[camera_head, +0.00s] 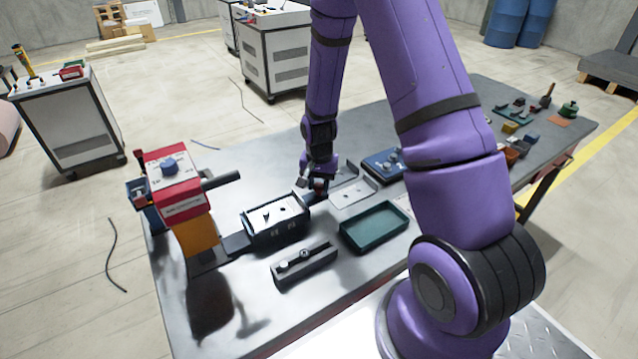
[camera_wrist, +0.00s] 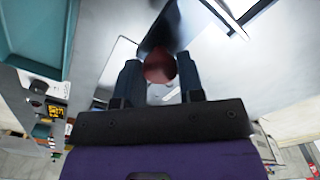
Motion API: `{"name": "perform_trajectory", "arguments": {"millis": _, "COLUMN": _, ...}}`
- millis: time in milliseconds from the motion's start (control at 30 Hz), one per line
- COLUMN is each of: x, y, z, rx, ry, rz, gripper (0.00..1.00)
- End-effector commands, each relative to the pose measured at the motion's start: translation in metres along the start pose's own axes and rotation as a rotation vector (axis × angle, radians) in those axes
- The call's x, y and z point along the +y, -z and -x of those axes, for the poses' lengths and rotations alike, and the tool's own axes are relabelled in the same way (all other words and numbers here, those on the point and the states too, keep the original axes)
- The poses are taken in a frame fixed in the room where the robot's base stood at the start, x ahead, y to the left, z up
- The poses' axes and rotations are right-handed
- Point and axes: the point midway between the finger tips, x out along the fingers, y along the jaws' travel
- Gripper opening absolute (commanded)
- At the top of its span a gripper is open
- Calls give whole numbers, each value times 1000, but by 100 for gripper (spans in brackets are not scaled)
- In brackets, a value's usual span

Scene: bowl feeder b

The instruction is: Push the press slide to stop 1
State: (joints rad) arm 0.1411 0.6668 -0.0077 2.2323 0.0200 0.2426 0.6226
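The press slide (camera_head: 276,222) is a dark block with a pale top plate, on the table to the right of the press. A dark handle at its right end carries a red knob (camera_wrist: 160,66). The handle also shows in the wrist view (camera_wrist: 164,30). My gripper (camera_head: 318,190) is low over the table at that end. The press (camera_head: 180,185) has a red head on an orange column. The stop markings are too small to read.
A grey block with knobs (camera_head: 304,264) stands in front of the slide. A green tray (camera_head: 374,246) lies to the right. A pale bracket plate (camera_head: 352,192) and a blue box (camera_head: 384,163) are behind it. A dark rail (camera_head: 236,243) lies between slide and press.

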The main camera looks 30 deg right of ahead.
Motion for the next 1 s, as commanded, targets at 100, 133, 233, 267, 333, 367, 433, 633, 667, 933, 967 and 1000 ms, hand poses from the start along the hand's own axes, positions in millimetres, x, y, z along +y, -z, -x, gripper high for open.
{"name": "perform_trajectory", "arguments": {"millis": 100, "x": 0, "y": 0, "z": 0, "rx": 0, "ry": 0, "rz": 0, "gripper": 0}}
{"name": "perform_trajectory", "arguments": {"millis": 133, "x": 0, "y": 0, "z": 0, "rx": 0, "ry": 0, "rz": 0, "gripper": 0}}
{"name": "perform_trajectory", "arguments": {"millis": 233, "x": -1, "y": -1, "z": 0, "rx": 0, "ry": 0, "rz": 1, "gripper": 0}}
{"name": "perform_trajectory", "arguments": {"millis": 267, "x": -2, "y": -1, "z": 0, "rx": 0, "ry": 0, "rz": 1, "gripper": 0}}
{"name": "perform_trajectory", "arguments": {"millis": 333, "x": -5, "y": -4, "z": 0, "rx": 0, "ry": 0, "rz": 2, "gripper": 0}}
{"name": "perform_trajectory", "arguments": {"millis": 367, "x": -7, "y": -6, "z": 0, "rx": 0, "ry": 0, "rz": 2, "gripper": 0}}
{"name": "perform_trajectory", "arguments": {"millis": 433, "x": -13, "y": -13, "z": 0, "rx": 0, "ry": 0, "rz": 4, "gripper": 0}}
{"name": "perform_trajectory", "arguments": {"millis": 633, "x": -41, "y": -41, "z": 0, "rx": -1, "ry": 0, "rz": 8, "gripper": 0}}
{"name": "perform_trajectory", "arguments": {"millis": 667, "x": -46, "y": -46, "z": 0, "rx": -1, "ry": 0, "rz": 9, "gripper": 0}}
{"name": "perform_trajectory", "arguments": {"millis": 933, "x": -88, "y": -88, "z": 0, "rx": 0, "ry": 1, "rz": 8, "gripper": 0}}
{"name": "perform_trajectory", "arguments": {"millis": 967, "x": -92, "y": -92, "z": 0, "rx": 0, "ry": 1, "rz": 7, "gripper": 0}}
{"name": "perform_trajectory", "arguments": {"millis": 1000, "x": -98, "y": -98, "z": 0, "rx": 0, "ry": 1, "rz": 6, "gripper": 0}}
